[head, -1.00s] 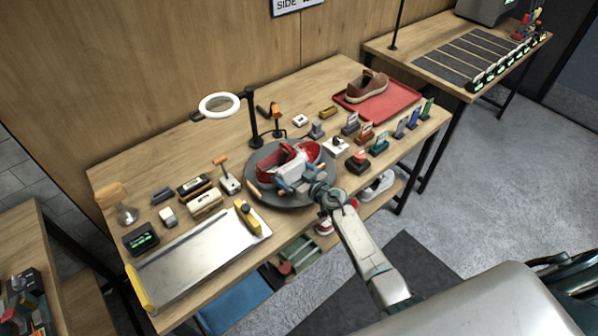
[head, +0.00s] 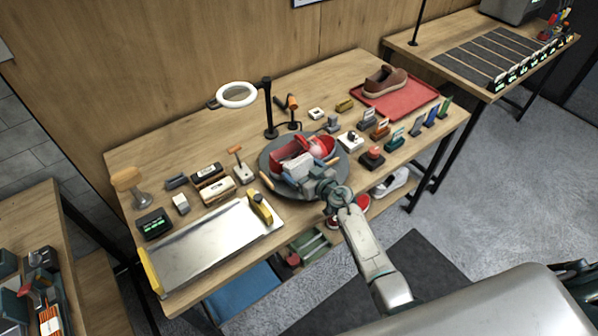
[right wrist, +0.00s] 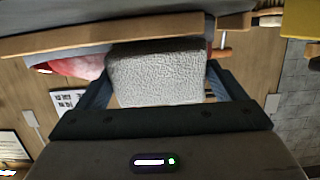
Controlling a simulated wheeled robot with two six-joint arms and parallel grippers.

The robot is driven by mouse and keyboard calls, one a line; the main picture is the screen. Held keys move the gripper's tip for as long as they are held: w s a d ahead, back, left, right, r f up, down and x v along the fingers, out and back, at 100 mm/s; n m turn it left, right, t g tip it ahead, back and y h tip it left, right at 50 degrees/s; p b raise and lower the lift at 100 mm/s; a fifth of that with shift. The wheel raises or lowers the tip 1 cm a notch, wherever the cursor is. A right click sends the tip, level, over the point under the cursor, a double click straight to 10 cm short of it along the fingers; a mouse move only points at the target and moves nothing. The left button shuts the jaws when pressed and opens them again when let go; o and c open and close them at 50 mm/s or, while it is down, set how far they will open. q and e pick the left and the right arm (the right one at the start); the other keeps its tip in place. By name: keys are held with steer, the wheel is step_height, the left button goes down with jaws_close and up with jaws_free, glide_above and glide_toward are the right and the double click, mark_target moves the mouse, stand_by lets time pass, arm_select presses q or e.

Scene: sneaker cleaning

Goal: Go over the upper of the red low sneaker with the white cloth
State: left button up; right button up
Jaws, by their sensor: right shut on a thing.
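The red low sneaker (head: 319,147) sits on a round dark turntable (head: 268,160) at the middle of the bench. My right gripper (head: 300,172) is over the near side of the sneaker and is shut on the white cloth (head: 294,164). In the right wrist view the cloth (right wrist: 157,73) is a thick textured pad between the two fingers. A part of the red sneaker (right wrist: 80,66) shows beside and behind it there. The cloth overlaps the sneaker in the picture; the exact contact is hidden. My left gripper is not in view.
A ring lamp (head: 236,95) on a dark post (head: 269,110) stands behind the turntable. A metal tray (head: 205,250) lies at the front left. A brown shoe (head: 385,80) rests on a red tray (head: 418,98) at the back right. Brushes and small blocks stand on both sides.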

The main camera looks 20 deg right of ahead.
mark_target(321, 152)
steer(key=shift+w+d, duration=0.6)
steer(key=shift+d, duration=0.95)
steer(key=shift+w+d, duration=0.65)
steer(key=shift+d, duration=0.95)
steer(key=shift+w+d, duration=0.6)
steer(key=shift+d, duration=0.95)
steer(key=shift+s+a+f, duration=0.1)
steer(key=shift+s+a, duration=0.2)
steer(key=shift+a, duration=0.45)
steer(key=shift+s+a, duration=0.25)
steer(key=shift+a, duration=0.45)
steer(key=shift+s+a, duration=0.4)
steer(key=shift+a, duration=1)
steer(key=shift+s+a, duration=0.45)
steer(key=shift+a, duration=0.95)
steer(key=shift+s+a, duration=0.4)
steer(key=shift+a, duration=1)
steer(key=shift+d, duration=0.1)
steer(key=shift+v, duration=2.95)
steer(key=shift+s, duration=0.1)
steer(key=v, duration=0.3)
